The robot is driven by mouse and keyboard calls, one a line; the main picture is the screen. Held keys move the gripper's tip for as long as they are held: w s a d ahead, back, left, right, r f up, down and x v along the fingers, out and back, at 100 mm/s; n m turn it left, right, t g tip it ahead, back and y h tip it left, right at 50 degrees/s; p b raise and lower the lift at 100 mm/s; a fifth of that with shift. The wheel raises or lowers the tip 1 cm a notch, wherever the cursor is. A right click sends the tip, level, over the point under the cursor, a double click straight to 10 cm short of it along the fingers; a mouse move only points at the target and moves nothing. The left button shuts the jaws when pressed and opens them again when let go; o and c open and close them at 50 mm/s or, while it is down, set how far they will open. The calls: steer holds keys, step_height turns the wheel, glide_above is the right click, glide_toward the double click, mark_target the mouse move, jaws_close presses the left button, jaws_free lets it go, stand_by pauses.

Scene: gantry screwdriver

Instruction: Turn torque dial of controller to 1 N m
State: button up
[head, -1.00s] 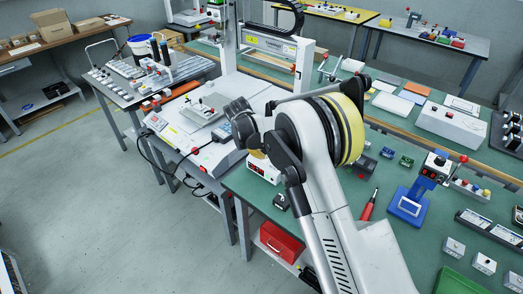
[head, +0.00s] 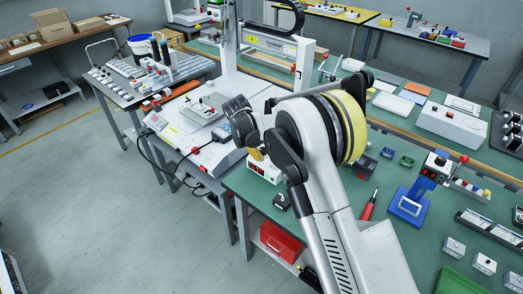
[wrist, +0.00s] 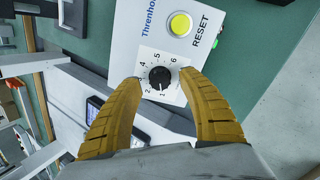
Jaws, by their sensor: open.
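The controller is a white box (wrist: 150,32) with a yellow RESET button (wrist: 180,24). It also shows in the head view (head: 264,168), partly hidden behind my wrist. Its black torque dial (wrist: 160,77) has a scale around it with numbers from 1 to 6, and the 1 lies on the side nearest my gripper. I cannot tell exactly where the pointer stands. My gripper (wrist: 158,82) is open, with its yellow fingertips on either side of the dial and a gap to each side. I cannot tell whether they reach its depth.
The controller stands on the green bench (head: 330,215) near its left edge. A white gantry machine (head: 200,150) stands on the left, with a handheld pendant (wrist: 96,108) close to the controller.

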steer(key=v, duration=1.1)
steer(key=shift+s, duration=0.1)
steer(key=s+d+r+m+y, duration=0.2)
steer(key=s+d+r+m, duration=0.5)
steer(key=s+d+r, duration=0.7)
steer(key=s+d+f+m+t, duration=0.1)
steer(key=s+d+m, duration=0.2)
steer(key=s, duration=0.4)
steer(key=s+d+f+m+t, duration=0.1)
steer(key=s+d+m, duration=0.1)
steer(key=s+d, duration=0.2)
steer(key=s+d+m+t+y, duration=0.1)
steer(key=s+d+m, duration=0.2)
steer(key=s, duration=0.7)
steer(key=shift+d+f+m, duration=0.3)
steer(key=shift+d+f, duration=0.1)
